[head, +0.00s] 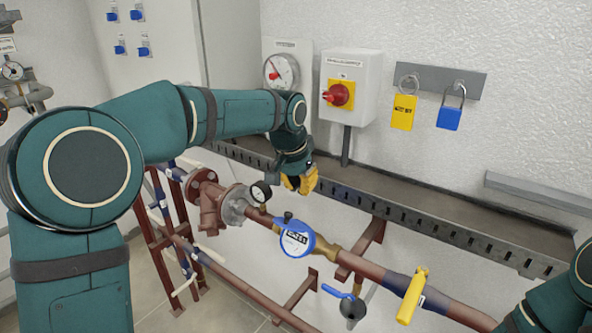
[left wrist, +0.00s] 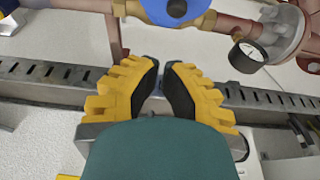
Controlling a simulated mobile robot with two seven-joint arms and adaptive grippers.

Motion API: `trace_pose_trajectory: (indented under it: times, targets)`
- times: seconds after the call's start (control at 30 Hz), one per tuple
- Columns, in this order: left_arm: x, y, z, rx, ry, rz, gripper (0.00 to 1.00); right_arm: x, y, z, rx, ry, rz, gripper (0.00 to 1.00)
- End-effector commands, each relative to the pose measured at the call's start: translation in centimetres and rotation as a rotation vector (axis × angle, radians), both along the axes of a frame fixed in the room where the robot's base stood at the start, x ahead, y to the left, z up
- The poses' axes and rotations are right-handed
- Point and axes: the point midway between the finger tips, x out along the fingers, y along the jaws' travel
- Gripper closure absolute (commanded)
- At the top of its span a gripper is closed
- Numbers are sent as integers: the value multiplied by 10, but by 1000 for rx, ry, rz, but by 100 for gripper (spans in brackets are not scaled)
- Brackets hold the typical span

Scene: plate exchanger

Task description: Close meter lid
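The blue round meter (head: 297,240) with a white labelled face sits on the brown and brass pipe in the middle of the head view. I cannot tell its lid from its body clearly. Part of the blue meter also shows at the top of the left wrist view (left wrist: 178,9). My left gripper (head: 301,184) is above and behind the pipe, apart from the meter, pointing down. In the left wrist view its yellow fingers (left wrist: 161,78) are nearly together, with nothing between them. My right arm shows only at the lower right edge; its gripper is out of view.
A small pressure gauge (head: 260,192) stands on the pipe near my left gripper. A slotted metal rail (head: 440,228) runs behind the pipe. A yellow valve handle (head: 411,298) and a blue valve handle (head: 338,291) are to the right. A red-knobbed switch box (head: 352,70) hangs behind.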

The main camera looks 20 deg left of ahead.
Motion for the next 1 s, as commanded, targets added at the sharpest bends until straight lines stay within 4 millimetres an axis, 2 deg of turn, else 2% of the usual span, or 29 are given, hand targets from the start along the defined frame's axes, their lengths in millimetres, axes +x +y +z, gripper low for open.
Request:
trace_pose_trajectory:
  times: [0.1,0.3,0.8,1.0]
  targets:
    - [-5,2,-19,0,2,1,100,0,0,-4,-1,0,0,44]
    - [-14,6,-37,0,1,0,100,0,0,-6,-1,0,0,44]
    - [-16,6,-42,-1,-3,0,100,0,0,-7,-1,0,0,44]
    - [-18,7,-45,-16,-43,0,100,0,1,-18,-3,1,0,44]
